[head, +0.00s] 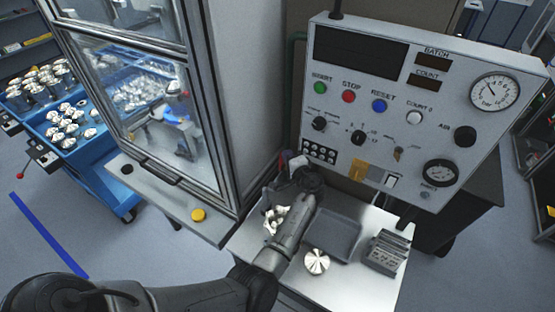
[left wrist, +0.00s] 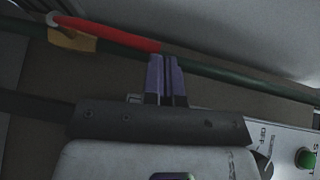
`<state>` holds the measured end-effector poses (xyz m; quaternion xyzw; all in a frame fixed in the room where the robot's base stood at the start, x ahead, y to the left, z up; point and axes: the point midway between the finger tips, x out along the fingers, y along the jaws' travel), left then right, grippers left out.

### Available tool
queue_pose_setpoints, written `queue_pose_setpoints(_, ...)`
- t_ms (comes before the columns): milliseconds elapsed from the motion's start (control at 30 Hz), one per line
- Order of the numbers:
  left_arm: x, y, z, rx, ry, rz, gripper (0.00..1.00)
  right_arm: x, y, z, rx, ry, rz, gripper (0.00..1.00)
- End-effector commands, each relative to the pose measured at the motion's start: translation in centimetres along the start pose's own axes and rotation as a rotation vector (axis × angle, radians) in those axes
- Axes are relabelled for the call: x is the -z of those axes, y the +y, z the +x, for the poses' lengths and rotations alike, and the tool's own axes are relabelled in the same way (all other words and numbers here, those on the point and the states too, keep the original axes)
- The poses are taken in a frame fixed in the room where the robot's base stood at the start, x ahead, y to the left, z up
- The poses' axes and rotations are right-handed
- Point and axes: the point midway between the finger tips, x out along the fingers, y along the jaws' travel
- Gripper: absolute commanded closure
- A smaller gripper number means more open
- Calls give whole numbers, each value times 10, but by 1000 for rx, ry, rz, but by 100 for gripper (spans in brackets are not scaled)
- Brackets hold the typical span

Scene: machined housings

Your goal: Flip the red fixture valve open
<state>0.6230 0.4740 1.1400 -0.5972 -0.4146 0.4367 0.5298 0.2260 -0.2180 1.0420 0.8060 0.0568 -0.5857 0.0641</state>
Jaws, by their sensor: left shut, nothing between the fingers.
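The red fixture valve's lever (left wrist: 112,33) shows in the left wrist view, at the upper left. It lies roughly along a dark green pipe (left wrist: 215,68), with a brass-coloured valve body (left wrist: 70,38) at its left end. My left gripper (left wrist: 166,60) is shut and empty, its purple fingertips at the right end of the lever. I cannot tell whether they touch it. In the head view my left gripper (head: 298,162) is beside the lower left of the control panel (head: 390,110), and the valve is mostly hidden there. My right gripper is not in view.
Below my left arm is a worktable (head: 250,245) with a grey tray (head: 333,232), a round metal part (head: 316,262) and a slotted block (head: 387,252). A glass-doored machine cabinet (head: 145,115) stands left of the gripper. The panel edge is close on the right.

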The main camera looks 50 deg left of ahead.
Motion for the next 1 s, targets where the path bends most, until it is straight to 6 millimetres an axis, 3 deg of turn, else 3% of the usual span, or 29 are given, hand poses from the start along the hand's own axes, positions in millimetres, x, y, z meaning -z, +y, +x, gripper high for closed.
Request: queue_pose_setpoints(1000, 5, -3, -1, 2, 7, 2, 100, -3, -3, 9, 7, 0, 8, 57)
